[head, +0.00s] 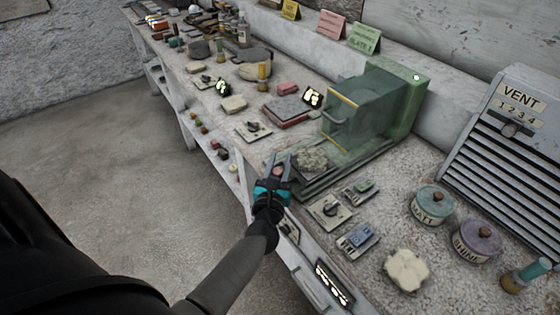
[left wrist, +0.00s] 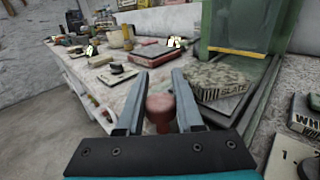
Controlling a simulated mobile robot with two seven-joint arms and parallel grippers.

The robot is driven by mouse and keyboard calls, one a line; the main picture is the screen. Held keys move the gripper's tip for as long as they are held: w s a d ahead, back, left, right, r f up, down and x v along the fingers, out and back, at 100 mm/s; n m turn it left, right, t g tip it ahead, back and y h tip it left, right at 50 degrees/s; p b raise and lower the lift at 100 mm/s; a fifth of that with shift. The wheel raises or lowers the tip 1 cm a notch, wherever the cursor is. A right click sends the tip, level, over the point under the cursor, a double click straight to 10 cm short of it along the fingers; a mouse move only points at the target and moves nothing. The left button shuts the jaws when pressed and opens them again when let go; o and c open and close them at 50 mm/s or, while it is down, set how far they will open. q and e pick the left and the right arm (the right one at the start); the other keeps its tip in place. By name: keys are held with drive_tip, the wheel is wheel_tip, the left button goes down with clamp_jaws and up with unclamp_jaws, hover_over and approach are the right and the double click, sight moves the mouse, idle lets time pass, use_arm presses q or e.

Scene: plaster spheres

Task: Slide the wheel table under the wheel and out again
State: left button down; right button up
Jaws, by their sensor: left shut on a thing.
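The green machine (head: 395,92) stands at the back of the bench, with a dark green guard with a yellow edge and a handle (head: 348,112) at its front. The wheel itself cannot be made out. The wheel table (head: 312,182) is a low dark plate in front of the guard. A rough grey-green stone (head: 311,158) lies on it; in the left wrist view the stone (left wrist: 216,80) is marked SLATE. My left gripper (head: 278,166) is at the table's front end, shut on a reddish knob (left wrist: 160,108) between its fingers. My right gripper is not in view.
Small switch plates (head: 329,211) lie right of the table, with a pale lobed piece (head: 407,270) and two lidded tins (head: 432,204) beyond. A red-edged slab (head: 288,112) lies left of the guard. A louvred VENT panel (head: 510,140) stands at right.

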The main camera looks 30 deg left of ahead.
sight(305, 153)
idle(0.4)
use_arm(q)
drive_tip(key=w+d+b, duration=0.1)
drive_tip(key=w, duration=0.1)
drive_tip(key=w+d+b, duration=0.1)
drive_tip(key=w, duration=0.1)
drive_tip(key=w+b, duration=0.1)
drive_tip(key=w, duration=0.1)
drive_tip(key=shift+w+d+f, duration=0.1)
drive_tip(key=shift+w+d, duration=0.25)
drive_tip(key=shift+d, duration=0.05)
drive_tip(key=shift+w+d, duration=0.2)
drive_tip(key=shift+w, duration=0.25)
drive_tip(key=c, duration=0.6)
unclamp_jaws()
drive_tip(key=shift+o, duration=0.2)
